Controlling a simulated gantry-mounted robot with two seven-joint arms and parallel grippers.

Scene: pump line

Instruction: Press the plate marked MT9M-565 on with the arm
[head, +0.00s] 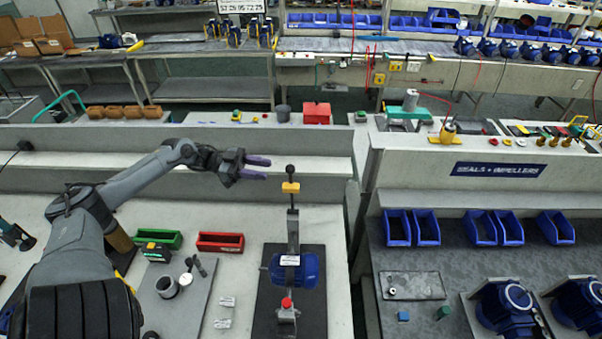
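A blue pump (308,271) lies on a dark mat (318,318) on the bench in the head view. A small white plate (290,260) shows on its top; its marking is too small to read. A lever arm (293,232) with a yellow collar (291,187) and a black knob rises over the pump. A red knob (286,302) sits in front of the pump. My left gripper (266,168) has purple fingers, spread apart and empty, pointing right. In the picture it is just left of the black knob, and I see no contact. My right gripper is not in view.
A red tray (220,242) and a green tray (158,238) lie left of the mat. A grey board (178,305) holds a cup and small parts. Small pale blocks (223,312) lie beside it. A raised ledge runs behind; a second bench with blue bins (397,228) stands right.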

